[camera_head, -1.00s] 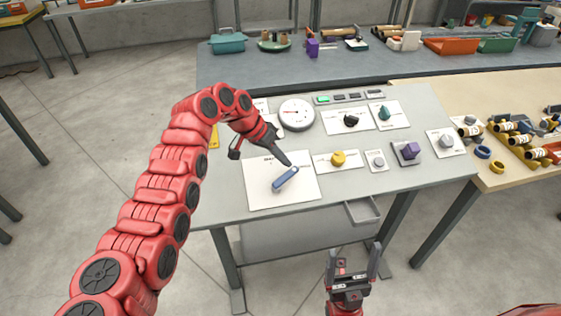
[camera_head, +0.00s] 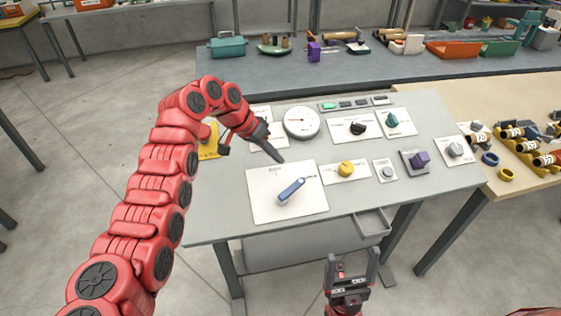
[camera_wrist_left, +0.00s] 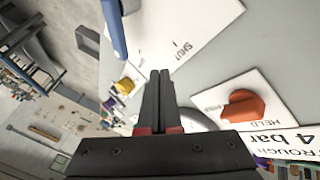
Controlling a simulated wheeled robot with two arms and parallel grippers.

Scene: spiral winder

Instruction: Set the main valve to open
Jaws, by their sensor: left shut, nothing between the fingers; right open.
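The main valve is a blue lever (camera_head: 291,191) on a white plate (camera_head: 262,208) at the bench front. It lies diagonally, its pale end up and right, beside a small label at the plate's right that I cannot read. In the left wrist view the blue lever (camera_wrist_left: 114,30) shows at the top, with the word SHUT on the plate (camera_wrist_left: 190,25). My left gripper (camera_head: 280,159) is shut and empty, above the plate's far edge and apart from the lever; its fingers (camera_wrist_left: 160,75) show in the wrist view. My right gripper (camera_head: 353,255) is open and empty in front of the bench.
Right of the plate are a yellow knob (camera_head: 346,168), a grey button (camera_head: 387,173) and a purple knob (camera_head: 420,159). Behind are a round gauge (camera_head: 301,122), a black knob (camera_head: 358,129) and a teal knob (camera_head: 392,119). An orange-red knob (camera_wrist_left: 242,107) shows in the wrist view.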

